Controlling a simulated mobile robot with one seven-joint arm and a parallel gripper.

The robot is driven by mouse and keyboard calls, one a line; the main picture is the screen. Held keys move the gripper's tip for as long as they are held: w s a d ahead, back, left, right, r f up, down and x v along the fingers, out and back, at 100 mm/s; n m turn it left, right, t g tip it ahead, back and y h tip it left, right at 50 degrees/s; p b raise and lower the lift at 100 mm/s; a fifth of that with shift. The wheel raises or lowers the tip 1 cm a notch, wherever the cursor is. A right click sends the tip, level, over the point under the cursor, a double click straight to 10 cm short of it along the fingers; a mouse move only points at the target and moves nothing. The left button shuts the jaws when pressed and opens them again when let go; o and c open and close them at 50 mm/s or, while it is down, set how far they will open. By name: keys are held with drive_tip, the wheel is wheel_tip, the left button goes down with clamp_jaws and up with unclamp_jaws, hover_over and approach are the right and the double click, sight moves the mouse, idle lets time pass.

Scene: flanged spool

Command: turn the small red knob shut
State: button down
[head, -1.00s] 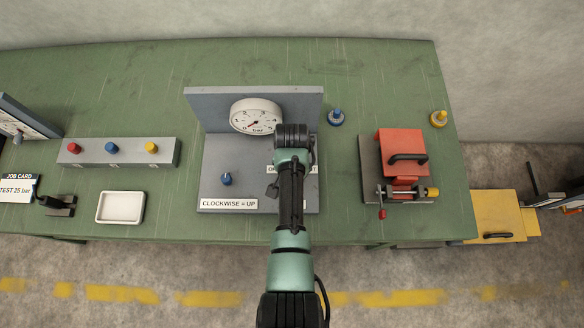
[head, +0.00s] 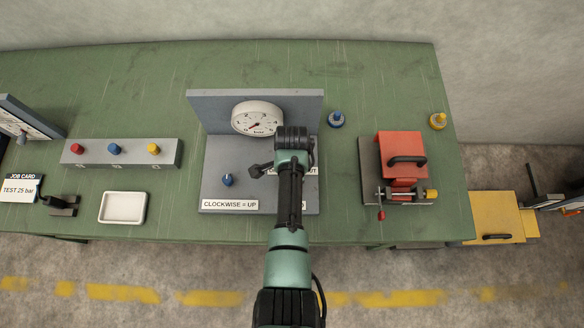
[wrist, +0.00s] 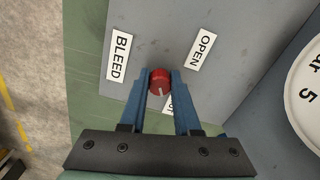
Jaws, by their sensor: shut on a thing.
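The small red knob (wrist: 159,84) shows in the wrist view between the two blue fingers of my gripper (wrist: 160,77), which is shut on it. A white line on the knob points down in that view, roughly toward a partly hidden label (wrist: 168,103) starting with S. The OPEN label (wrist: 200,48) lies up and to the right of the knob, and the BLEED label (wrist: 119,55) to its left. In the head view my arm hides the knob and the fingertips.
A round gauge (head: 257,118) stands at the back of the grey panel (head: 215,162). A blue knob (head: 228,180) sits left of my arm above the CLOCKWISE = UP label (head: 230,204). A red clamp device (head: 403,150) stands to the right. A white tray (head: 122,207) lies left.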

drive_tip(key=shift+w+m, duration=0.1)
drive_tip(key=shift+m, duration=0.2)
drive_tip(key=c, duration=0.6)
unclamp_jaws()
wheel_tip(320, 180, up, 13)
drive_tip(key=shift+b, duration=0.45)
idle(0.3)
